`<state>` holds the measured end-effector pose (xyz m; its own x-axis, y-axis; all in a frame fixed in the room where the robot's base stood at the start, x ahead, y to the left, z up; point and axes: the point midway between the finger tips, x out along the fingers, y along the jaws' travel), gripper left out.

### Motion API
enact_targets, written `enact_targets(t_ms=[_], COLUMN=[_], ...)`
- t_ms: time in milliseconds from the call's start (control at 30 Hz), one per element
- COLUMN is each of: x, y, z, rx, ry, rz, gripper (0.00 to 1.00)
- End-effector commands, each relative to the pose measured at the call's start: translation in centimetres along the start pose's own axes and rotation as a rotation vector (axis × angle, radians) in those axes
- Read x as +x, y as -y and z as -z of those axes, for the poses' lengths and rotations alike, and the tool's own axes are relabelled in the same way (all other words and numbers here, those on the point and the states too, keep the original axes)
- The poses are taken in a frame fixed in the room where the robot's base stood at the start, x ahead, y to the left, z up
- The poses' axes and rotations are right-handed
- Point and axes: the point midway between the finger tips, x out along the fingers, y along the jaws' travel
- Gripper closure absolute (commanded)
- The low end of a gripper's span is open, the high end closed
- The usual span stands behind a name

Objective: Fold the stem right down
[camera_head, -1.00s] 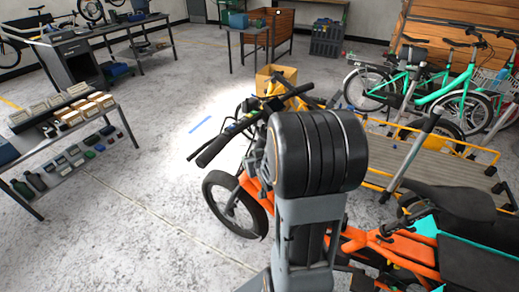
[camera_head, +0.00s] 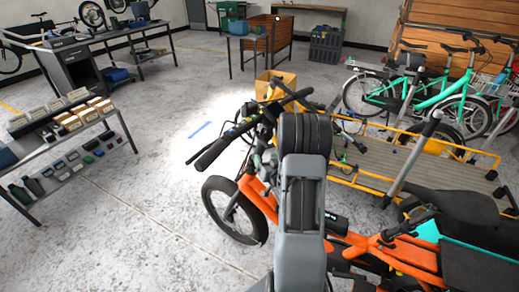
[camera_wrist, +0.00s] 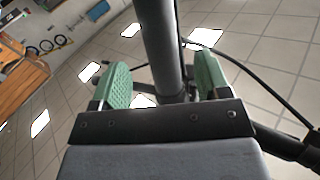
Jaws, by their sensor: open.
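The orange cargo bike (camera_head: 258,198) stands in the middle of the head view with its black handlebar (camera_head: 235,134) raised, its left grip pointing down left. My arm hides most of its stem and my gripper there. In the wrist view my gripper (camera_wrist: 162,82) is open, with one green pad on each side of a dark upright tube (camera_wrist: 162,45), which looks like the stem. A gap shows between the tube and the left pad; the right pad is closer to it. I cannot tell whether the right pad touches.
A dark cable (camera_wrist: 255,75) curves past the right pad, and another dark bar (camera_wrist: 285,147) lies at lower right. A yellow-edged cargo platform (camera_head: 375,163) and green bikes (camera_head: 440,92) stand to the right. The floor (camera_head: 130,225) at left is clear.

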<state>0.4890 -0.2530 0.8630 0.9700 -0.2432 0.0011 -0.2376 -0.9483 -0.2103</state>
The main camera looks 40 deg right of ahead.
Motion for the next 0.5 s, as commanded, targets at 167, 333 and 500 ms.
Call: enact_targets(t_ms=[167,333,500], x=[3.2,5.3,6.4], y=[0.1,0.0,0.1], z=[0.1,0.0,0.0], rx=[-0.001,-0.001,0.000], ry=[0.000,0.001,0.001], rz=[0.002,0.001,0.000], gripper=[0.31,0.31,0.31])
